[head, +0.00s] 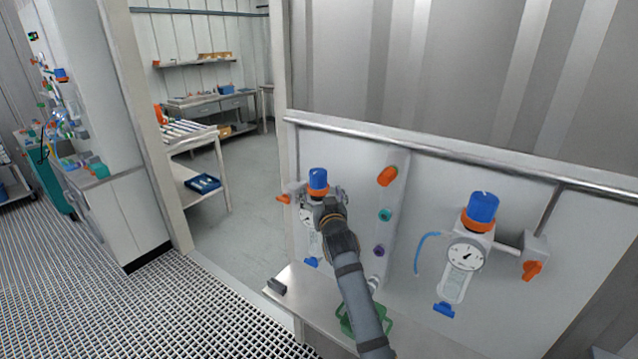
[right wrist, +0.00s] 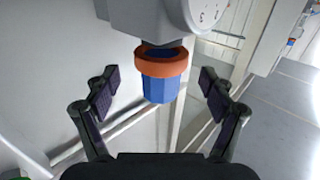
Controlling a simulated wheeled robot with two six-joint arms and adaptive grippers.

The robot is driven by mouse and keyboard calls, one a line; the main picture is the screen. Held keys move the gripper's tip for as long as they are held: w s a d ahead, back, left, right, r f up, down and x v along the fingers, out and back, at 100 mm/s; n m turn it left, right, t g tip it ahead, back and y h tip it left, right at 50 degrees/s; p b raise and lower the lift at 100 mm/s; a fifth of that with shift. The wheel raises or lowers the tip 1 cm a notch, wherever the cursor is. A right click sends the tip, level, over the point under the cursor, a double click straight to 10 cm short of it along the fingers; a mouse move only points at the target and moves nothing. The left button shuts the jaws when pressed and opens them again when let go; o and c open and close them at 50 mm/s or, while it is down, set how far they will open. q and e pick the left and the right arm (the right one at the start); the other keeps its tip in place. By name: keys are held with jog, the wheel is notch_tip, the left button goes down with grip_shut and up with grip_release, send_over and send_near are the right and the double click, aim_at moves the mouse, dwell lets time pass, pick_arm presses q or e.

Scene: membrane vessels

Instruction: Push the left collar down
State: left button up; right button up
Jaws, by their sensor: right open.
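The left vessel's orange collar (head: 318,191) sits around the base of its blue cap (head: 318,177), on the panel's left. In the right wrist view the picture is upside down: the collar (right wrist: 160,60) is a ring between the grey body and the blue cap (right wrist: 160,90). My right gripper (head: 328,197) is at the left vessel, partly covering it in the head view. Its fingers (right wrist: 160,78) are open, one on each side of the cap, with visible gaps and no clear contact. My left gripper is not in view.
A second vessel with a blue cap (head: 482,206), orange collar and gauge (head: 465,256) stands on the right of the panel. Orange, teal and purple knobs (head: 385,214) lie between the vessels. A ledge (head: 310,300) with a green object (head: 350,318) is below.

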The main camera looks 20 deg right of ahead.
aim_at(320, 187)
jog(key=w, duration=0.3)
jog(key=shift+w+d, duration=0.1)
jog(key=shift+d, duration=0.15)
jog(key=shift+w+a, duration=0.1)
jog(key=shift+w, duration=0.45)
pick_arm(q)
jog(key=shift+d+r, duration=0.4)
